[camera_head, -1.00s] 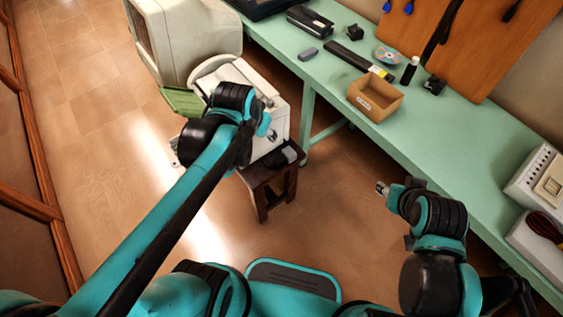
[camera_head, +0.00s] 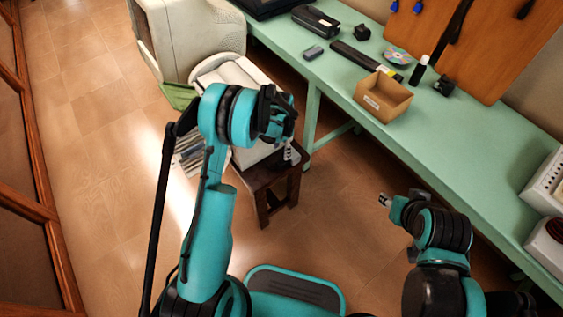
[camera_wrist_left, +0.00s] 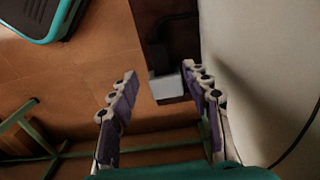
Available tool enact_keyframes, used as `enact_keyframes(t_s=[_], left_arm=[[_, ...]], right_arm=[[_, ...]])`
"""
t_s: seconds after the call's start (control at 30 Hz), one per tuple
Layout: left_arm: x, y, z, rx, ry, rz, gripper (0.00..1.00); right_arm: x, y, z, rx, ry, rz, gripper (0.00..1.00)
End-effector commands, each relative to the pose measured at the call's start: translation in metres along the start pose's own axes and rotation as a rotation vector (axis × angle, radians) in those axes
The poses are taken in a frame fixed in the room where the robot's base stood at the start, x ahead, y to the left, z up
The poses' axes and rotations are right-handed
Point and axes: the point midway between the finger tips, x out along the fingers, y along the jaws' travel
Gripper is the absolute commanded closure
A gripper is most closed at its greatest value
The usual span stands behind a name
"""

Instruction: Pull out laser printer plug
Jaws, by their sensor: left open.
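The pale laser printer (camera_head: 222,74) stands on a dark wooden stool (camera_head: 268,180), partly hidden behind my left arm. Its pale side (camera_wrist_left: 265,60) fills the right of the left wrist view. My left gripper (camera_head: 290,154) is beside the printer, above the stool's right edge. In the left wrist view the left gripper (camera_wrist_left: 160,90) is open, with a small light-grey block (camera_wrist_left: 166,87) showing beyond and between its fingers, near the right one. A dark piece (camera_wrist_left: 176,38) lies behind the block. I cannot tell which part is the plug. My right gripper (camera_head: 385,200) is small in view; its opening is unclear.
A green workbench (camera_head: 440,150) runs along the right with a cardboard box (camera_head: 383,95), a disc (camera_head: 397,56) and small devices. An old monitor (camera_head: 190,35) stands behind the printer. Tiled floor between stool and bench is clear.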

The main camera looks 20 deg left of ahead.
Motion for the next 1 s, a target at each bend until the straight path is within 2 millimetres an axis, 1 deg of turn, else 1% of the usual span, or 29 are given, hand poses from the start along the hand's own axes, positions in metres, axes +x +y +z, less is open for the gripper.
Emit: enact_keyframes(t_s=[0.17, 0.4, 0.5, 0.67, 0.9, 0.93, 0.97, 1.0], left_arm=[[0.021, 0.0, 0.0, 0.007, -0.005, 0.004, 0.52], [0.062, 0.0, 0.0, 0.006, -0.004, 0.003, 0.52], [0.074, 0.0, 0.0, 0.005, -0.004, 0.003, 0.52], [0.083, 0.0, 0.0, 0.005, -0.004, 0.003, 0.52], [0.083, 0.0, 0.0, 0.005, -0.004, 0.003, 0.52], [0.083, 0.0, 0.0, 0.005, -0.004, 0.003, 0.54], [0.083, 0.0, 0.0, 0.005, -0.004, 0.003, 0.62], [0.083, 0.0, 0.0, 0.005, -0.004, 0.003, 0.73]], right_arm=[[0.006, 0.0, 0.004, 0.0, 0.0, 0.0, 0.6], [0.02, 0.0, 0.015, 0.0, 0.0, 0.0, 0.6], [0.024, 0.0, 0.018, 0.0, 0.0, 0.0, 0.6], [0.027, 0.0, 0.019, 0.0, 0.0, 0.0, 0.6], [0.026, 0.0, 0.019, 0.0, 0.0, 0.0, 0.6], [0.026, 0.0, 0.019, 0.0, 0.0, 0.0, 0.6], [0.026, 0.0, 0.019, 0.0, 0.0, 0.0, 0.6], [0.026, 0.0, 0.019, 0.0, 0.0, 0.0, 0.6]])
